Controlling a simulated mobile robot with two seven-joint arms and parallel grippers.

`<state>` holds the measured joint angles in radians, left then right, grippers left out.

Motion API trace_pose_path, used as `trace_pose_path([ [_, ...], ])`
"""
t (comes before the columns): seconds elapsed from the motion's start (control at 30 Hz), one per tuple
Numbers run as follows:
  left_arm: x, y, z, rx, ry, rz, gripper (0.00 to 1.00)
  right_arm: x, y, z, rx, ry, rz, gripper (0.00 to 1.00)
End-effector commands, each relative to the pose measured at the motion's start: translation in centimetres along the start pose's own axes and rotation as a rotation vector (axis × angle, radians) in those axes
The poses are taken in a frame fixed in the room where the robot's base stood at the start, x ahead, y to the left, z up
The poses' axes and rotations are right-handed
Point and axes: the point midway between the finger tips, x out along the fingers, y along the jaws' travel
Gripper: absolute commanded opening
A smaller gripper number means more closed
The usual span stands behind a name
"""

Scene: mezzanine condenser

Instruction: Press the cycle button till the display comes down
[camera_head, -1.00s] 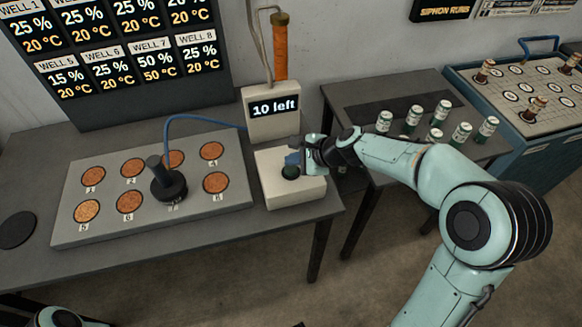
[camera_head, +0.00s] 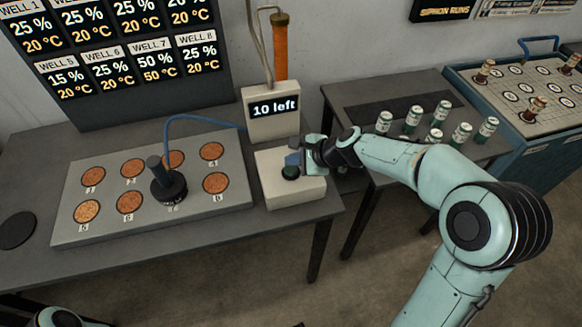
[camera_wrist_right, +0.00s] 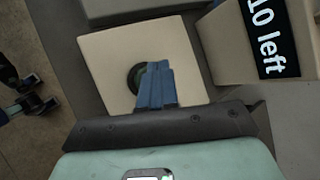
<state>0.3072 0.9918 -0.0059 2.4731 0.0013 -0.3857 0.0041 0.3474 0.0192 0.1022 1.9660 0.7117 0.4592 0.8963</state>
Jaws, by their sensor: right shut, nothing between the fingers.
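The display (camera_head: 274,107) on a cream box at the back of the table reads "10 left". The display also shows in the right wrist view (camera_wrist_right: 268,38).
A grey plate (camera_head: 110,228) with several numbered copper discs and a black-handled tool (camera_head: 168,185) lies left of the button box. A blue hose (camera_head: 200,119) runs behind it. Several green-and-white vials (camera_head: 437,135) stand on the right table. A well board (camera_head: 120,50) hangs behind.

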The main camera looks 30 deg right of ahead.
Motion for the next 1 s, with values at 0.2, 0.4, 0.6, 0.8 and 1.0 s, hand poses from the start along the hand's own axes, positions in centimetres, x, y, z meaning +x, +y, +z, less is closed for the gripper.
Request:
trace_pose_path([
  [0.2, 0.0, 0.0, 0.0, 0.0, 0.0, 0.0, 0.43, 0.0, 0.0, 0.0, 0.0, 0.0, 0.0, 0.0],
  [0.4, 0.0, 0.0, 0.0, 0.0, 0.0, 0.0, 0.43, 0.0, 0.0, 0.0, 0.0, 0.0, 0.0, 0.0],
  [0.6, 0.34, -0.15, 0.08, -0.001, -0.002, -0.001, 0.43, 0.27, 0.22, -0.19, 0.0, 0.0, 0.001, 0.0],
  [0.8, 0.81, -0.35, 0.18, -0.001, -0.004, -0.001, 0.43, 0.67, 0.49, -0.45, 0.0, 0.0, 0.001, 0.0],
  [1.0, 0.73, -0.32, 0.16, -0.001, -0.003, -0.001, 0.43, 0.6, 0.42, -0.41, 0.0, 0.0, 0.0, 0.0],
])
